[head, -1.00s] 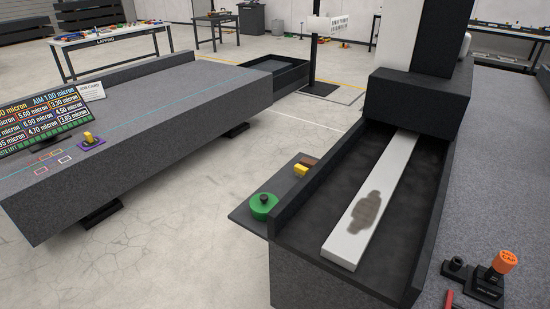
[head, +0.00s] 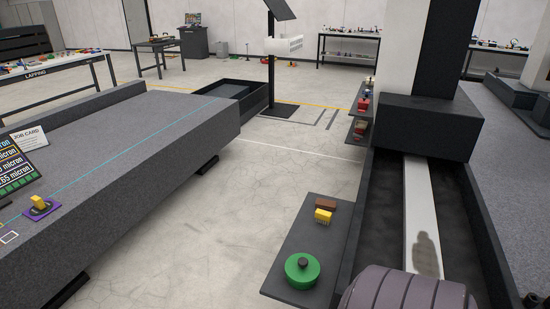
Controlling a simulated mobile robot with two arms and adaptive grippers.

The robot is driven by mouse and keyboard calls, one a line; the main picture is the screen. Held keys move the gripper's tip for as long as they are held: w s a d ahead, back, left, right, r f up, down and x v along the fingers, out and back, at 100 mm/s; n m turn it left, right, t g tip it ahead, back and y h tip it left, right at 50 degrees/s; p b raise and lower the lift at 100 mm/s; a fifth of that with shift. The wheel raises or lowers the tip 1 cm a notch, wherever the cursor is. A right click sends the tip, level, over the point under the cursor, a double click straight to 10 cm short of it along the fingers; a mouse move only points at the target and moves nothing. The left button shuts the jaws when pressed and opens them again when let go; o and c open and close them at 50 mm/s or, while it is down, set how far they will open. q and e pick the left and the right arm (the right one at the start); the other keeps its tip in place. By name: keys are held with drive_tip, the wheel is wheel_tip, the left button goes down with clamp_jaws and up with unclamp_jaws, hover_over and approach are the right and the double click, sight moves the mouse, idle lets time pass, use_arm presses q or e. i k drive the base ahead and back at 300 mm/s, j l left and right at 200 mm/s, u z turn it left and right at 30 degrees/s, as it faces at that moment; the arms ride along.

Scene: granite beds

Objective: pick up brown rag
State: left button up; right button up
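A small brown block-like thing (head: 326,204), which may be the folded brown rag, lies on a dark side shelf (head: 292,240) left of the granite bed with the white strip. It is too small to make out cloth. A yellow brush-like piece (head: 323,216) sits right in front of it, and a round green lidded tin (head: 302,270) stands nearer on the same shelf. Neither of my grippers shows in the head view. A rounded grey ribbed shape at the bottom right, perhaps part of my arm, covers the near end of the trough.
A dark-walled trough (head: 352,235) holds a white strip (head: 421,205) with a brownish stain. A long granite bed (head: 130,170) stands at left with a yellow piece (head: 39,202) on it. Another shelf (head: 356,130) with small items hangs farther back. Floor (head: 230,215) between the beds is clear.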

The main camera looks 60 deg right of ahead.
sight(331, 205)
drive_tip(key=i+z, duration=0.1)
drive_tip(key=i, duration=0.35)
drive_tip(key=i+j+z, duration=0.1)
drive_tip(key=i, duration=0.35)
drive_tip(key=i+l+z, duration=0.1)
drive_tip(key=i+z, duration=0.2)
drive_tip(key=z, duration=0.2)
drive_tip(key=i+z, duration=0.25)
drive_tip(key=z, duration=0.25)
drive_tip(key=i+j+z, duration=0.1)
drive_tip(key=i+z, duration=0.2)
drive_tip(key=z, duration=0.2)
drive_tip(key=i+j+z, duration=0.2)
drive_tip(key=z, duration=0.3)
drive_tip(key=i, duration=0.05)
